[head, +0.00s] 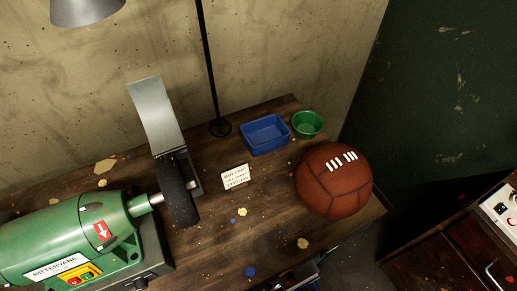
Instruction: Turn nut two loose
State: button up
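A green bench motor (75,235) with a label reading BITTERVANE stands at the left of a wooden bench. A metal shaft (146,202) runs from it to a dark upright wheel (177,195). A curved grey metal guard (155,115) rises behind the wheel. I cannot make out any nut, nor which would be nut two; the wheel's far side is hidden. My gripper cannot be made out in the head view.
A brown laced leather ball (333,185) sits at the bench's right end. Behind it are a blue tray (265,135) and a green bowl (307,124). A small sign (235,177) lies mid-bench. A black lamp pole (209,70) stands behind. Dark partly visible items (292,279) show at the front edge.

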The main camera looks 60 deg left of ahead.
aim_at(191, 185)
jog(key=i, duration=0.95)
jog(key=u, duration=3.9)
